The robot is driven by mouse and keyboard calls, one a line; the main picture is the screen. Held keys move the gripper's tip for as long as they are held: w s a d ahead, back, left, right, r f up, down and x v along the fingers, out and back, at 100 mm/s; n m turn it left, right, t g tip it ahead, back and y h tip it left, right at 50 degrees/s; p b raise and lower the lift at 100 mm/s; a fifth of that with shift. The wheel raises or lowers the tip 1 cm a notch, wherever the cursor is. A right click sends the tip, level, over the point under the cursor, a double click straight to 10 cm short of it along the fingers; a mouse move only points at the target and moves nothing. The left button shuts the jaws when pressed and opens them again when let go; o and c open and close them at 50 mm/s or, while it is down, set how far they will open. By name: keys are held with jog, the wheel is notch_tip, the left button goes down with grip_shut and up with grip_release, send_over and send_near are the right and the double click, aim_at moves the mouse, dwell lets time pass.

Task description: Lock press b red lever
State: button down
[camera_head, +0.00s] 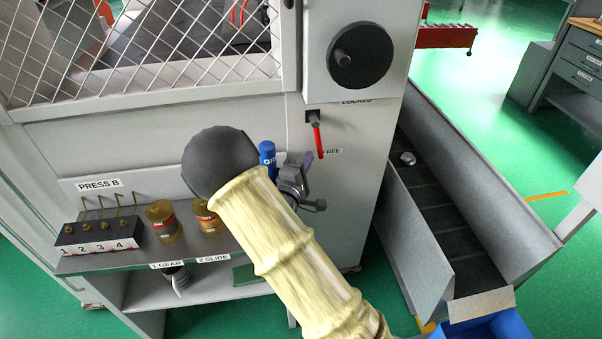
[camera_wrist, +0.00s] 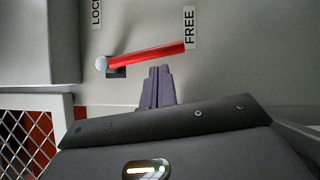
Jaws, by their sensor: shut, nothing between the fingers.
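The red lever (camera_head: 318,140) of press B hangs from a pale pivot on the grey cabinet front. Its free end points down, beside the FREE label (camera_head: 331,151). The LOCKED label (camera_head: 357,101) is above it. In the wrist view the red lever (camera_wrist: 145,54) runs from its round pivot towards the FREE label (camera_wrist: 190,27), and the other label is cut off at the top. My gripper (camera_head: 306,158) is shut and empty, just left of the lever's lower part. In the wrist view its fingertips (camera_wrist: 160,69) are close beside the lever; I cannot tell whether they touch it.
A black handwheel (camera_head: 360,57) is above the lever. A shelf (camera_head: 130,262) at lower left carries gold cylinders (camera_head: 162,222) and a numbered block (camera_head: 97,246) with hooked rods. My arm hides part of it. A grey chute (camera_head: 450,210) stands right of the cabinet.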

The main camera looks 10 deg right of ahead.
jog(key=shift+x, duration=0.95)
jog(key=shift+d+n, duration=0.1)
jog(key=shift+n, duration=0.2)
